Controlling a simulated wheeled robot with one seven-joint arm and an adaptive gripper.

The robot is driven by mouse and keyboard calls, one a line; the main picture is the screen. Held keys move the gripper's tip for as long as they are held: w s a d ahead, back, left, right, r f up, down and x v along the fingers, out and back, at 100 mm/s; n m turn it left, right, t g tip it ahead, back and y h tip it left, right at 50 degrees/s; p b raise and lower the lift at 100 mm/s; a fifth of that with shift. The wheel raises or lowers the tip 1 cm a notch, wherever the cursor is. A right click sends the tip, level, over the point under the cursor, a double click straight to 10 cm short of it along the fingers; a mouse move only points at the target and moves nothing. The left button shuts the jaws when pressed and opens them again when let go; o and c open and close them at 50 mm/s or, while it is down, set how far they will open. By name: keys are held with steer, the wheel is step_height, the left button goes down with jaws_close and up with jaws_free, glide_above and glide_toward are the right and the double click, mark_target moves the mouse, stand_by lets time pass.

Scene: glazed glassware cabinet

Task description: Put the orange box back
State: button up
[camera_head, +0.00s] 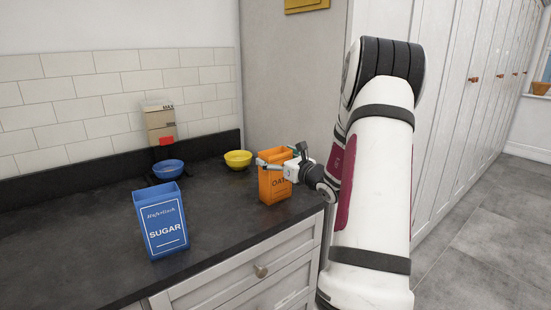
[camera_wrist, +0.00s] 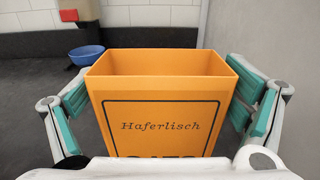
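The orange box (camera_head: 270,188), an open-topped oats container, stands upright on the dark counter near its right front corner. In the wrist view the orange box (camera_wrist: 165,110) fills the middle, with its empty-looking open top and the word "Haferlisch" facing me. My gripper (camera_head: 280,162) is at the box's upper part, partly covering its right side. In the wrist view my gripper (camera_wrist: 168,108) has its green-padded fingers spread, one on each side of the box. Gaps show between the pads and the box walls, so it is not clamped.
A blue sugar box (camera_head: 162,222) stands at the counter's front left. A side wall (camera_head: 285,90) rises behind the orange box. The counter's middle is clear.

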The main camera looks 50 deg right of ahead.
steer(key=shift+r, duration=0.15)
steer(key=v, duration=1.2)
steer(key=w+a+r+n+g+y, duration=0.1)
steer(key=w+a+r+n+y, duration=0.2)
steer(key=a, duration=0.5)
steer(key=w+a+r+n+y, duration=0.1)
steer(key=w+a+n+y, duration=0.35)
steer(key=a, duration=0.35)
steer(key=s+a+n+g+y, duration=0.2)
steer(key=a+n+g+y, duration=0.3)
steer(key=a, duration=0.6)
steer(key=s+a+n+g+y, duration=0.1)
steer(key=s+a+n+g, duration=0.15)
steer(key=a+n, duration=0.6)
steer(key=s+a+f+n+g+h, duration=0.1)
steer(key=s+a+n+g+h, duration=0.1)
steer(key=s+a+n+g, duration=0.65)
steer(key=s+n+t+h, duration=0.2)
steer(key=s+n+h, duration=0.5)
steer(key=s+n, duration=0.2)
steer(key=shift+s+d+f, duration=0.45)
steer(key=shift+s+f, duration=0.05)
steer(key=shift+s, duration=0.65)
